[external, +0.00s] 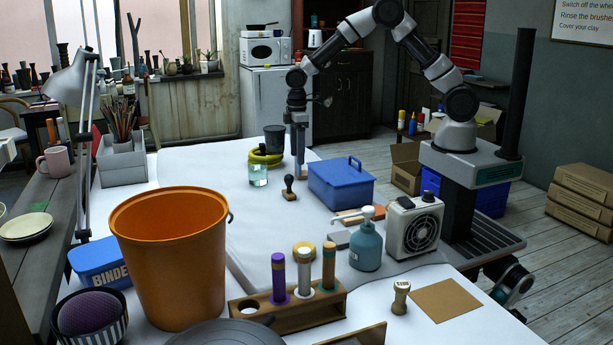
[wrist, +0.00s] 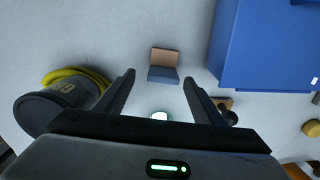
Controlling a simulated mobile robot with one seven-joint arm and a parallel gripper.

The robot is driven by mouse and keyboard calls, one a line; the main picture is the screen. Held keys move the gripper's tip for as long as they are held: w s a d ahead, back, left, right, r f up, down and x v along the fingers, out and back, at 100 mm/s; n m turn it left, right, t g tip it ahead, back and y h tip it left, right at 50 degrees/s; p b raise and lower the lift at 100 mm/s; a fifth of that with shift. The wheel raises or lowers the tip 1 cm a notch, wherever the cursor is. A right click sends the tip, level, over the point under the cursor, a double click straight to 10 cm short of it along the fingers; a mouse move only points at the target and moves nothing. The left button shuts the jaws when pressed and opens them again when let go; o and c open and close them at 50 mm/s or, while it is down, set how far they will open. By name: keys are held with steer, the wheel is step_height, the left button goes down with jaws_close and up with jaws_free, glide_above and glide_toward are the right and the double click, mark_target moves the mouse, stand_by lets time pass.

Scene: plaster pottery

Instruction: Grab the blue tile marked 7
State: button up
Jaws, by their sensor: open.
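No tile with a readable 7 shows in either view. In the wrist view a small block (wrist: 163,75), blue-grey on its near part and tan on its far part, lies on the white table just beyond my fingertips, roughly centred between them. I cannot tell whether it is the tile. I cannot make it out in the external view. My gripper (wrist: 160,84) is open, with nothing between its fingers. In the external view my gripper (external: 299,170) points down over the table, behind the stamp and left of the blue box.
The blue lidded box (external: 340,184) stands close on the right. A dark cup (external: 274,138) and yellow hose (external: 262,158) are on the left, with a glass jar (external: 258,176). A dark-handled stamp (external: 289,186) stands nearby. Bare table lies around the small block.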

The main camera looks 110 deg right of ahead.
mark_target(297, 173)
steer(key=f, duration=0.3)
steer(key=f+b, duration=0.1)
steer(key=f, duration=0.1)
steer(key=shift+a, duration=0.25)
steer(key=shift+w+r, duration=0.1)
steer(key=c, duration=1.2)
